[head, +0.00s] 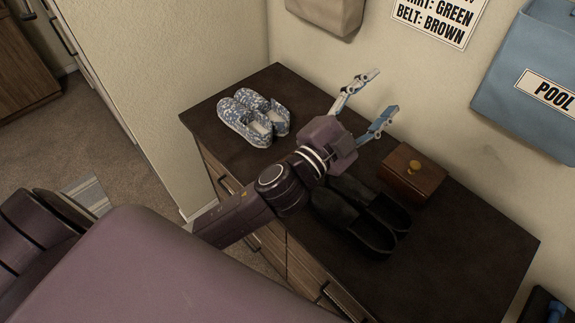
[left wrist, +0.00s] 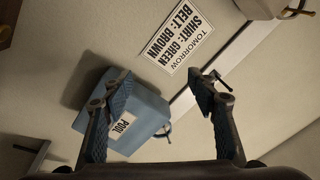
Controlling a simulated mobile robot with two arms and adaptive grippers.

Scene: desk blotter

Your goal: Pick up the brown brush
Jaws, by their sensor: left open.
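I cannot make out a brown brush in either view. My left gripper (head: 383,92) is open and empty, raised above the back of the dark dresser top (head: 470,240), near the wall. In the left wrist view its two fingers (left wrist: 162,80) are spread apart with nothing between them, facing the wall. A small brown wooden box (head: 412,173) with a round yellowish knob sits on the dresser, to the right of and below the fingers in the head view. My left arm hides part of the dresser top. My right gripper does not show.
Grey-and-white patterned shoes (head: 252,117) stand at the dresser's left end. Black shoes (head: 365,220) lie beside my left forearm. A blue POOL bag (head: 530,85), a beige bag (head: 330,14) and a sign (head: 436,18) hang on the wall. The dresser's right part is clear.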

